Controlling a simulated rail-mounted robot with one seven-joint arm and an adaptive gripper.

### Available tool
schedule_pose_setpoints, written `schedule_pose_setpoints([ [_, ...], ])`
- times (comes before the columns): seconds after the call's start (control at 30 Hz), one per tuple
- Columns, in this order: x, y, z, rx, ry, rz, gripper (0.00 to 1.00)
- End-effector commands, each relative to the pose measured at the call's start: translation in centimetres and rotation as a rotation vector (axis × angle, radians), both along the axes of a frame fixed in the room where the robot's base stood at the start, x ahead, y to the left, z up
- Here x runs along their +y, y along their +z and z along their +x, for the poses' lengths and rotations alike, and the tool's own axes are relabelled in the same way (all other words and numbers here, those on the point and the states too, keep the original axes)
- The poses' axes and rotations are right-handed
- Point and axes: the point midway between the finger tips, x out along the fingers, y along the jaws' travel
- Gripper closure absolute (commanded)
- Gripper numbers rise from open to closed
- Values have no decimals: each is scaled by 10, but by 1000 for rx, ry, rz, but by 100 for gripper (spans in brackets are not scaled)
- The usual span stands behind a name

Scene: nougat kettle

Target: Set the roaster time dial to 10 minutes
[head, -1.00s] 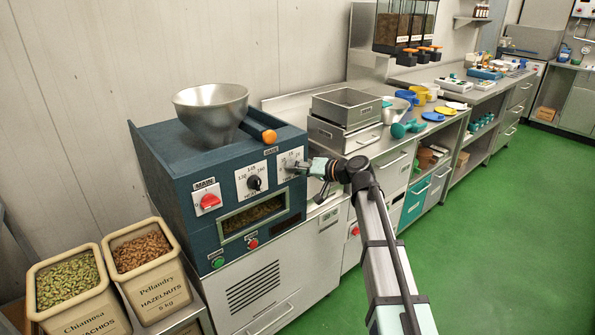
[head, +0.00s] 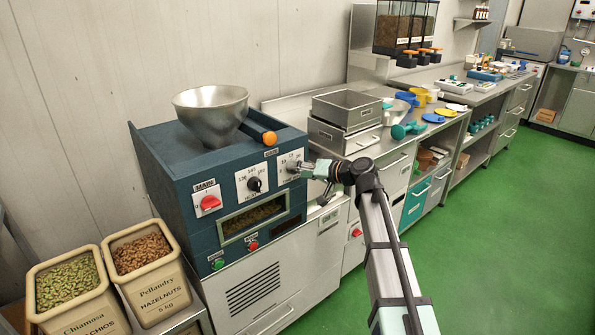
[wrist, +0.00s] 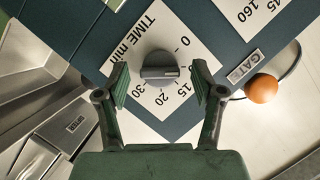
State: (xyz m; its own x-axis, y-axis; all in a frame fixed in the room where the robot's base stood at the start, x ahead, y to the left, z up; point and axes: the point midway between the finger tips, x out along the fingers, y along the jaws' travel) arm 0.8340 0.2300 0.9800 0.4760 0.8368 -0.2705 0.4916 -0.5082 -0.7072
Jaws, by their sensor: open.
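The time dial (wrist: 159,70) is a grey round knob with a raised bar, on a white plate (wrist: 150,25) marked "TIME min". Its bar lies roughly crosswise in the wrist view, with a pale mark at the right end, between 0 and 15. The 10 label is hidden, apparently by the right finger. My gripper (wrist: 160,82) is open, one finger on each side of the dial, with a gap at both sides. In the head view my gripper (head: 307,169) is at the front of the blue roaster (head: 170,160), partly covering the time dial plate (head: 287,156).
A temperature dial (head: 254,184) and red main switch (head: 209,202) are left of the time dial. An orange gate knob (wrist: 261,88) is close to the right finger. A steel hopper (head: 210,112) tops the roaster. The green floor to the right is clear.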

Motion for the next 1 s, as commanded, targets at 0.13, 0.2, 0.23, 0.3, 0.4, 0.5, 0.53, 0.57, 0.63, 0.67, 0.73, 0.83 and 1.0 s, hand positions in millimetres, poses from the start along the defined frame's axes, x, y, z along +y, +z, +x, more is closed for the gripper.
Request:
schedule_pose_setpoints([
  [0.13, -22, 6, -14, -1, -3, 0, 32],
  [0.2, -34, 10, -20, -1, -3, 0, 32],
  [0.23, -39, 12, -23, -1, -3, 0, 32],
  [0.3, -50, 16, -30, -1, -3, 1, 32],
  [0.4, -64, 21, -38, -2, -2, 1, 32],
  [0.5, -77, 25, -44, -1, -2, 2, 32],
  [0.53, -79, 26, -46, -1, -2, 2, 32],
  [0.57, -82, 27, -47, -1, -1, 1, 32],
  [0.63, -86, 28, -50, -1, 0, 1, 32],
  [0.67, -88, 29, -50, -1, 0, 1, 32],
  [0.73, -90, 30, -51, -1, -1, 1, 32],
  [0.83, -91, 30, -52, -1, 0, 1, 32],
  [1.0, -90, 30, -51, -1, 0, 1, 32],
])
